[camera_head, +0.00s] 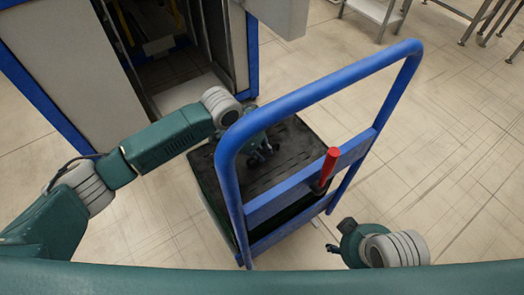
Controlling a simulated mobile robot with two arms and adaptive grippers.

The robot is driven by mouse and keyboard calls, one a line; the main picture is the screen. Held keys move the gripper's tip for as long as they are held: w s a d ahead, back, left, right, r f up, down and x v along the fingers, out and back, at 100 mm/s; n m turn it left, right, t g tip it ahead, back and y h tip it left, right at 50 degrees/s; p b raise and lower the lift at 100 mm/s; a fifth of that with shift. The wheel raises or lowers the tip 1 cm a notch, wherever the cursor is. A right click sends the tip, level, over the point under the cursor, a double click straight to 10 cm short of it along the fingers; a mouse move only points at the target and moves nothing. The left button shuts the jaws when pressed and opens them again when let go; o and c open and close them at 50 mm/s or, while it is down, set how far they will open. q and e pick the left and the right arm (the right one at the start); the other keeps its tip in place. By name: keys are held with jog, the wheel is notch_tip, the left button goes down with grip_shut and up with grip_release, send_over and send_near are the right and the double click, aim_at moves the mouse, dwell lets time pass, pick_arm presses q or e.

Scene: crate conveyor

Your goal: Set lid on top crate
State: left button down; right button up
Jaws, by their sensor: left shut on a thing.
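A black slotted lid (296,152) lies roughly level over a dark green crate (209,190) on a blue-framed cart. Whether the lid sits fully flush on the crate cannot be told from above. My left gripper (265,155) reaches in from the left and is shut on the lid, at its upper left part. The cart's handle hides part of the lid and the crate's near side. My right gripper (333,248) is low in the picture, to the right of the cart and apart from it; its fingers are small and partly hidden.
The cart's tall blue handle (310,91) rises between me and the lid. A red grip (330,163) stands on its crossbar. A blue-edged cabinet (67,68) with a dark opening stands behind at left. A metal table (378,10) is far back. Tiled floor at right is clear.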

aim_at(264, 152)
pick_arm(q)
jog(key=c, duration=1.6)
grip_release()
jog(key=shift+f, duration=0.1)
jog(key=shift+c, duration=0.2)
jog(key=p+v, duration=0.1)
jog(key=v, duration=0.3)
jog(key=shift+w+d, duration=0.1)
jog(key=p+v, duration=0.2)
jog(key=v, duration=0.6)
pick_arm(e)
jog(key=s+x, duration=0.2)
jog(key=x, duration=0.8)
jog(key=shift+f+g, duration=0.3)
jog(key=shift+f, duration=0.2)
jog(key=shift+w+a, duration=0.1)
